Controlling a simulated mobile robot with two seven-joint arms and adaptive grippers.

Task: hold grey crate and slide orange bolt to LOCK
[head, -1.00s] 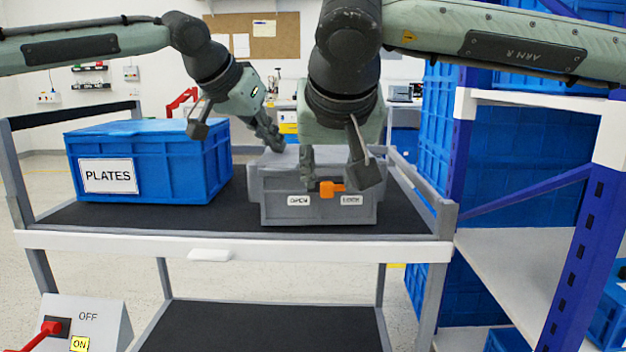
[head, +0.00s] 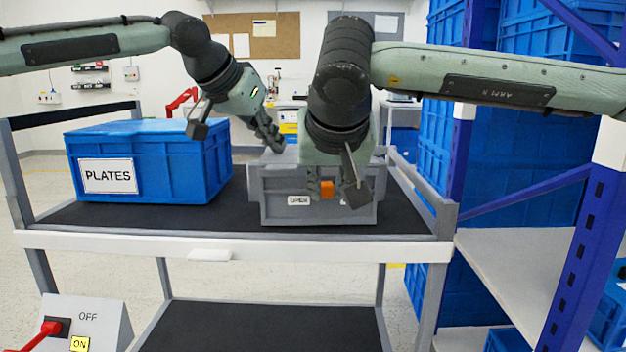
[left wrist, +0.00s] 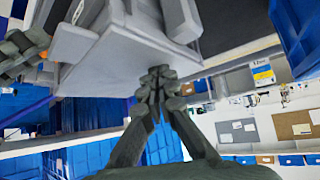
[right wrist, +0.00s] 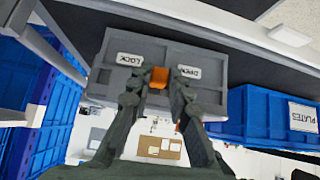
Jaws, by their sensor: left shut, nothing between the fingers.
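The grey crate (head: 285,214) stands on the cart's top shelf, and its lid also shows in the left wrist view (left wrist: 115,50). The orange bolt (head: 327,189) is on its front, between the OPEN label (head: 298,200) and the LOCK label (right wrist: 130,59); my right gripper hides LOCK in the head view. My right gripper (right wrist: 158,82) has a fingertip close against each side of the bolt and looks shut on it. My left gripper (head: 277,149) is shut and empty, its fingertips (left wrist: 160,78) at the crate's top on the left. I cannot tell whether they touch it.
A blue PLATES crate (head: 150,165) stands left of the grey crate on the shelf, with a gap between them. A blue-posted rack (head: 590,230) is close on the right. A switch box with a red lever (head: 42,335) is at front left.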

